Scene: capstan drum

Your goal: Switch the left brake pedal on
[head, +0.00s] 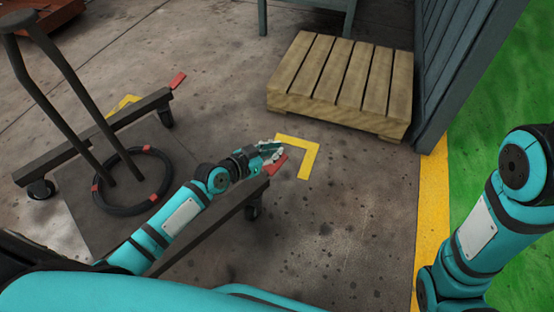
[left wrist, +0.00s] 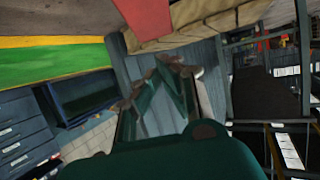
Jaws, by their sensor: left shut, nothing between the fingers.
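A dark wheeled frame (head: 160,212) stands on the floor at the left, with a red pedal at the end of each of two rails. One red pedal (head: 178,80) sticks out at the far rail. The other red pedal (head: 279,164) is at the near rail, partly covered by my left gripper (head: 274,149). The frames do not label which is the left brake pedal. My left gripper is shut and empty, right at the near pedal; contact cannot be told. In the left wrist view a red surface (left wrist: 146,16) shows beyond the fingers (left wrist: 160,88).
A wooden pallet (head: 345,75) lies behind my left gripper, beside a grey-blue wall panel (head: 460,55). Yellow corner tape (head: 310,158) marks the floor. A black ring (head: 130,207) with red clips and an upright handle are on the frame.

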